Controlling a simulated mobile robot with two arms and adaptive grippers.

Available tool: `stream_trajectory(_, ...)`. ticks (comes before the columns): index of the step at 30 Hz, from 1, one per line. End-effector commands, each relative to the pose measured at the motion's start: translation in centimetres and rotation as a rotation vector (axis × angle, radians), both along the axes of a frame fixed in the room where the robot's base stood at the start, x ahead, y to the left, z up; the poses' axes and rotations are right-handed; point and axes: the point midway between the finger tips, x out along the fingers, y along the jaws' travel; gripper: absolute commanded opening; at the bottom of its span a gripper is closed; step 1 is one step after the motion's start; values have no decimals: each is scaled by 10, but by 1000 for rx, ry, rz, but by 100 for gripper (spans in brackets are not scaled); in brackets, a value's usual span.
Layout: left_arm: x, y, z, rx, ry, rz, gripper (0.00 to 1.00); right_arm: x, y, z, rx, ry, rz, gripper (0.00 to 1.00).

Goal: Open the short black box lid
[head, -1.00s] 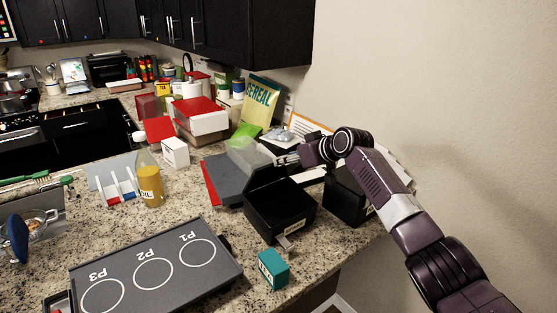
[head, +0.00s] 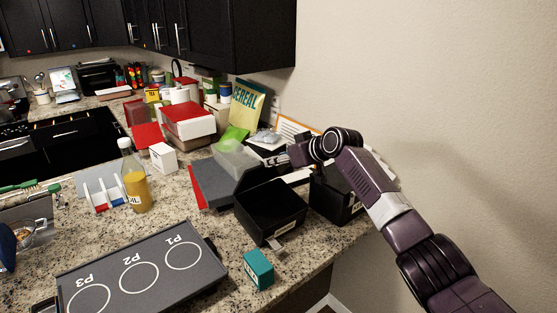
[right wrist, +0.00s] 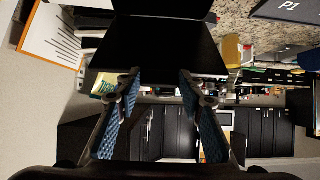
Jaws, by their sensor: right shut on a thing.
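A short black box (head: 271,212) stands near the counter's right front edge, with a pale tab on its front. Its lid (head: 252,179) is raised at the back and the dark inside shows. My right gripper (right wrist: 158,85) is behind the box at the lid's far side in the head view. In the right wrist view, its blue-padded fingers stand apart at the edge of a dark panel, seemingly the lid (right wrist: 160,45). The exact contact is hard to see. My left gripper is not in view.
Another black box (head: 328,201) stands close on the right under my right arm. A teal box (head: 258,270) and the tray marked P1 to P3 (head: 140,275) lie in front. Grey and red flat boards, a cereal bag (head: 247,105) and clutter crowd the left and back.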

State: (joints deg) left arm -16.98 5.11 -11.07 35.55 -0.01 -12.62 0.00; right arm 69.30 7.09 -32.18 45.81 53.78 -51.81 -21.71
Motion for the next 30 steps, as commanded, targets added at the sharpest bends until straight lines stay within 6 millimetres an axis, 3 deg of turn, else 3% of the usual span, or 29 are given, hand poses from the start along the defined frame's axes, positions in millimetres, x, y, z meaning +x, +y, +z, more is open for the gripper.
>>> stream_trajectory(4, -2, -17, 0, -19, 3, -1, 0, 1, 0, 5, 1, -10, -1, 0)
stream_trajectory(5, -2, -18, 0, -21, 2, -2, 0, 1, 0, 5, 1, -10, -1, 38)
stream_trajectory(9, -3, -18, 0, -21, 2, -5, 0, 1, 0, 3, -1, -8, -1, 53)
stream_trajectory(22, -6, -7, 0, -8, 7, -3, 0, -2, -3, 3, -1, -2, 0, 54)
stream_trajectory(30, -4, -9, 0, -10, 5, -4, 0, -20, -17, 16, -2, -5, -2, 54)
